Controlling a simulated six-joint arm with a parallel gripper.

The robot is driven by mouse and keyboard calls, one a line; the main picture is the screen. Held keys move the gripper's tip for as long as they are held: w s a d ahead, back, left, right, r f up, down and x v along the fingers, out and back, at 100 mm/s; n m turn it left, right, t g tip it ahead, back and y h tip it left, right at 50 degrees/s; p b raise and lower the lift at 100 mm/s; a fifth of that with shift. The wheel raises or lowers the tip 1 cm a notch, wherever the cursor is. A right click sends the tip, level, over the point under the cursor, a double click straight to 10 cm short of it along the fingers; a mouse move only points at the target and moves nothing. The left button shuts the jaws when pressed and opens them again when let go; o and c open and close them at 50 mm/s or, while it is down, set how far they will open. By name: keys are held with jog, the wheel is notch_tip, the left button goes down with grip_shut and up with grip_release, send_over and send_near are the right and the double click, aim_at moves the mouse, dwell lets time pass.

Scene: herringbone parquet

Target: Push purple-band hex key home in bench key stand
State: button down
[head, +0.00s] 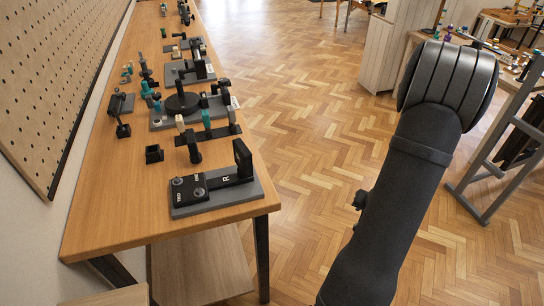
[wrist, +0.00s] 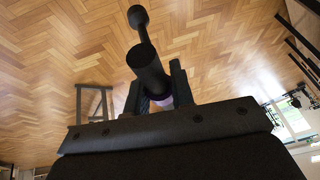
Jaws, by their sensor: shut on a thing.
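In the wrist view my gripper (wrist: 158,88) is shut on a dark, thick cylindrical piece (wrist: 148,68) with a thin shaft and a round knob at its far end. A purple band (wrist: 163,101) shows on it between the fingers, so it looks like the purple-band hex key. It is held in the air over the floor, apart from the bench. In the head view my gripper and the held piece are not seen. A dark bar with a cream and a teal upright piece (head: 207,134) stands on the bench; I cannot tell whether it is the key stand.
The wooden bench (head: 100,208) runs along the left beside a pegboard (head: 60,70). A grey base (head: 250,192) with a block marked ONE and TWO sits at its near end. A small black open box (head: 154,153) stands behind. Open parquet (head: 300,120) lies right of the bench.

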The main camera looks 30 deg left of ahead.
jog(key=w+a+r+n, duration=0.1)
jog(key=w+a+r, duration=0.2)
jog(key=a, duration=0.3)
jog(key=w+a+r+n+y, duration=0.1)
jog(key=w+a+r+n, duration=0.15)
jog(key=a, duration=0.35)
jog(key=w+a+r, duration=0.3)
jog(key=a+r, duration=0.1)
jog(key=a, duration=0.2)
jog(key=a+r+n+g+y, duration=0.1)
jog(key=a+r+n, duration=0.1)
jog(key=a+r, duration=0.5)
jog(key=a+r+n+g+y, duration=0.15)
jog(key=a+r, duration=0.25)
jog(key=a, duration=0.7)
jog(key=s+a+r+n+g, duration=0.1)
jog(key=s+a+r+n, duration=0.1)
jog(key=s+a+r, duration=0.45)
jog(key=s+a+r+n, duration=0.2)
jog(key=s+a+r, duration=0.15)
jog(key=a, duration=0.55)
jog(key=s+a+r+n+g, duration=0.1)
jog(key=s+a+r, duration=0.2)
jog(key=s+a, duration=0.5)
jog(key=s+a+r+n, duration=0.2)
jog(key=s+a+r, duration=0.1)
jog(key=s+a, duration=0.6)
jog(key=shift+s+r+g, duration=0.3)
jog(key=shift+g, duration=0.05)
jog(key=shift+h, duration=0.25)
